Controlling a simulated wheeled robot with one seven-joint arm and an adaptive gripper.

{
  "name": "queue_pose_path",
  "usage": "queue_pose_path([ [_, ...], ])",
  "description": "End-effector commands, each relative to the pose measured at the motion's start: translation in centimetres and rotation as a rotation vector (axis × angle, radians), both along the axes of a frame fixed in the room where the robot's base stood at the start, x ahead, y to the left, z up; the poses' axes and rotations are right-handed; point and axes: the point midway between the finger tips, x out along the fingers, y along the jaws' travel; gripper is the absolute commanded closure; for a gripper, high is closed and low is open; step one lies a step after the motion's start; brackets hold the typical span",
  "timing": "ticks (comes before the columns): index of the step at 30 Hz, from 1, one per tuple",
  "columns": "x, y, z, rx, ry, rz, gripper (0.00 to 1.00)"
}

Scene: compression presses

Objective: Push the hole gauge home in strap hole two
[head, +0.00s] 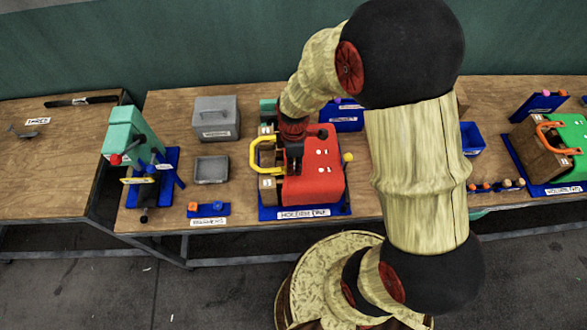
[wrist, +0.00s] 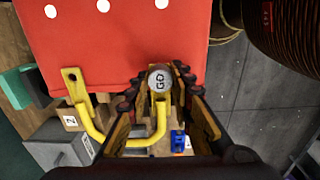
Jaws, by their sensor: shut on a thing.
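The hole gauge (wrist: 159,77), a grey round cap marked "GO", is between my gripper's fingers (wrist: 158,88) in the wrist view. My gripper is shut on it, over one end of the yellow strap handle (wrist: 130,146). The gauge and fingers hide that end's hole, so I cannot tell how deep the gauge sits. The handle's other end (wrist: 70,76) shows an open hole, with a tag reading "2" (wrist: 70,121) near it. In the head view my gripper (head: 293,158) is low over the red press (head: 318,175), beside the yellow handle (head: 255,153); the gauge is hidden there.
A grey lidded box (head: 215,118) and a grey tray (head: 211,169) stand left of the press. A green press (head: 124,135) is further left. A blue bin (head: 472,138) and another green press (head: 570,150) are to the right.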

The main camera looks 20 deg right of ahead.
Motion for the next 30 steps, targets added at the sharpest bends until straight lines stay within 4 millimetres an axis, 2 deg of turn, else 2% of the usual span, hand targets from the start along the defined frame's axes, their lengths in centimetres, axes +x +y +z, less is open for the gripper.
queue_pose_path([
  [30,0.1,0.0,2.5,0.000,-0.002,0.000,1.00],
])
